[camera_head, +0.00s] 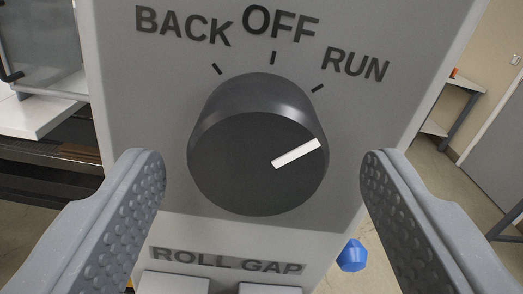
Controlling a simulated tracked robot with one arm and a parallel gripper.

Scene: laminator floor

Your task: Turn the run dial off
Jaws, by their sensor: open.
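The run dial (230,165) is a large dark round knob on a light grey panel (120,75), in the middle of the view. Its white pointer line (297,153) points up and to the right, toward the RUN side. The labels BACK, OFF (281,24) and RUN (355,63) stand above it, each with a short black tick. My gripper (262,170) is open, with one ridged grey finger on each side of the dial. There is a gap between each finger and the dial, and nothing is held.
A ROLL GAP label (226,260) sits below the dial, with two pale buttons (270,289) partly in view under it. A blue knob (352,256) shows at lower right. A clear-sided machine (42,45) stands at left, and a shelf (452,105) stands behind at right.

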